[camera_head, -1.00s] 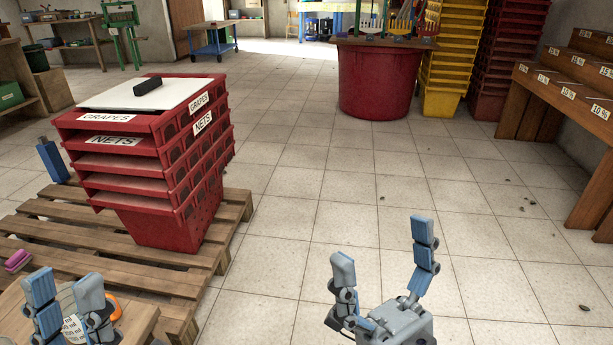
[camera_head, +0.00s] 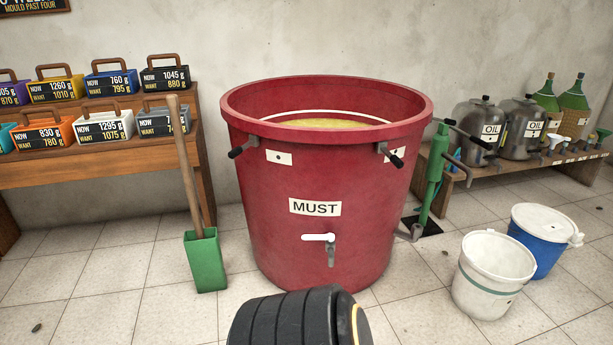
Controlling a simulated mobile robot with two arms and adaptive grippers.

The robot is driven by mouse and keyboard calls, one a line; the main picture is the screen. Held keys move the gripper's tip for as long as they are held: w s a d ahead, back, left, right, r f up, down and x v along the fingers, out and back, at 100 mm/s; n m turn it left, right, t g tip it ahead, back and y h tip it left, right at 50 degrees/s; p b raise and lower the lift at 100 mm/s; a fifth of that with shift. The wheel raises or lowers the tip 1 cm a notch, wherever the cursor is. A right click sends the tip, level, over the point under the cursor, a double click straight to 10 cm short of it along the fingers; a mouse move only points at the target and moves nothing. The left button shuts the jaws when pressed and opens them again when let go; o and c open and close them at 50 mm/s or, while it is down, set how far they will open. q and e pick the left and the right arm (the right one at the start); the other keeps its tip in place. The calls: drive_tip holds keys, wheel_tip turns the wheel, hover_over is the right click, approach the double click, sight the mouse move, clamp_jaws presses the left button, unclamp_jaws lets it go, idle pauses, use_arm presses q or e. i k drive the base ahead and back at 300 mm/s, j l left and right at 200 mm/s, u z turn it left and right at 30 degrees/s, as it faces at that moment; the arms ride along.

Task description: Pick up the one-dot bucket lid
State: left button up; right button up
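A blue bucket (camera_head: 540,258) stands on the floor at the right, with a white lid (camera_head: 545,222) lying on its top. A white bucket (camera_head: 490,288) with a green band stands in front of it to the left. Any dots on a lid are too small to make out, so I cannot tell which lid has one dot. Neither of my grippers is in view.
A large red vat (camera_head: 325,235) marked MUST, with handles and a tap, fills the middle. A green box (camera_head: 206,262) with a wooden handle stands at its left. A green pump (camera_head: 434,175) and oil shelf (camera_head: 510,165) are at the right. Floor is clear in front of the buckets.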

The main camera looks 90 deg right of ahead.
sight(542, 221)
drive_tip(key=z, duration=4.3)
